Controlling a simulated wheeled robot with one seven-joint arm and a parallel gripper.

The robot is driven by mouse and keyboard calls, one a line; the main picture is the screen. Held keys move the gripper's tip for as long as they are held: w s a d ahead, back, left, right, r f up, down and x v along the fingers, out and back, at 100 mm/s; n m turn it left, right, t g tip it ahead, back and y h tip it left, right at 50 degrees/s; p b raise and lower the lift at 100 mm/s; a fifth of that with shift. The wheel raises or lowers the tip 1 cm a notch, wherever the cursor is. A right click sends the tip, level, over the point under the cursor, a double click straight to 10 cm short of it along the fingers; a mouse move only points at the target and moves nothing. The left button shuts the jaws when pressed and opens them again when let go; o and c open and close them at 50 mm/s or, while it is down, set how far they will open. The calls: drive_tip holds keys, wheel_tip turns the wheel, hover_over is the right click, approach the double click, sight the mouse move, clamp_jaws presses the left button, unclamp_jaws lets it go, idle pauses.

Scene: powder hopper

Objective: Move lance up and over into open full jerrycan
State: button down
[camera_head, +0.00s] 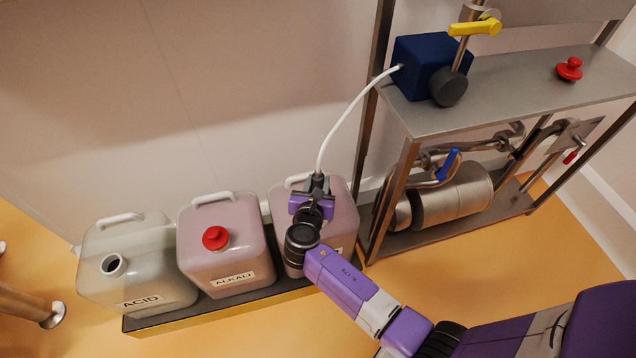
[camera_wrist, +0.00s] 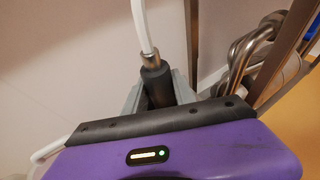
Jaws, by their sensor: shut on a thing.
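My gripper (camera_head: 316,188) is shut on the lance, over the right-hand jerrycan (camera_head: 343,215). In the wrist view the lance (camera_wrist: 155,80) has a dark grip and metal collar between my grey fingers. A white hose (camera_head: 346,118) runs from its top to the blue pump box (camera_head: 425,68). The lance's lower end is hidden, so I cannot tell whether it sits in that can's neck. The ACID jerrycan (camera_head: 150,262) at the left has an open, uncapped neck (camera_head: 113,265). The pinkish ALKALI jerrycan (camera_head: 228,250) in the middle wears a red cap (camera_head: 215,238).
The cans stand in a row on a dark, yellow-edged tray (camera_head: 215,308) by the wall. A steel frame (camera_head: 400,200) with pipework stands close to the right. A loose red cap (camera_head: 569,68) lies on its shelf (camera_head: 520,95). A metal leg (camera_head: 30,304) is at far left.

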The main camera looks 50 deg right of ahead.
wheel_tip(320, 180, down, 8)
drive_tip(key=b, duration=0.8)
drive_tip(key=shift+f, duration=0.2)
wheel_tip(320, 180, down, 2)
drive_tip(key=shift+f+b, duration=0.1)
drive_tip(key=shift+b, duration=0.8)
drive_tip(key=c, duration=1)
unclamp_jaws()
drive_tip(key=shift+o, duration=0.3)
drive_tip(key=shift+f, duration=0.1)
